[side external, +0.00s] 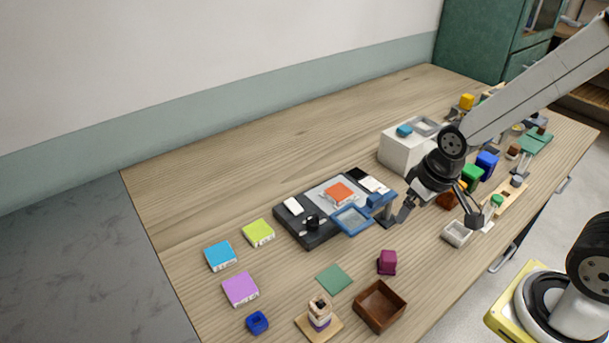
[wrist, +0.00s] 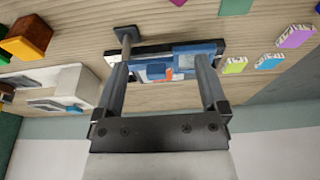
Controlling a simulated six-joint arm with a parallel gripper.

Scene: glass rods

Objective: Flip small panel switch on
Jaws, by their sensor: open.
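A black panel (side external: 305,239) lies on the table and carries a white block (side external: 293,206), a black knob (side external: 312,222), an orange square on a light plate (side external: 339,195) and a white piece (side external: 374,185). I cannot tell which is the small switch or how it is set. A blue frame (side external: 352,220) covers part of the panel's near side. My gripper (side external: 438,212) is open and empty, to the right of the panel and apart from it. In the wrist view, the panel (wrist: 150,47) shows beyond and between my open fingers (wrist: 160,64), partly hidden.
A white box (side external: 400,153) stands behind my gripper. A small pale tray (side external: 457,234), a maroon block (side external: 387,262) and a brown box (side external: 380,307) lie nearer. Coloured blocks crowd the right. The table's back left is clear.

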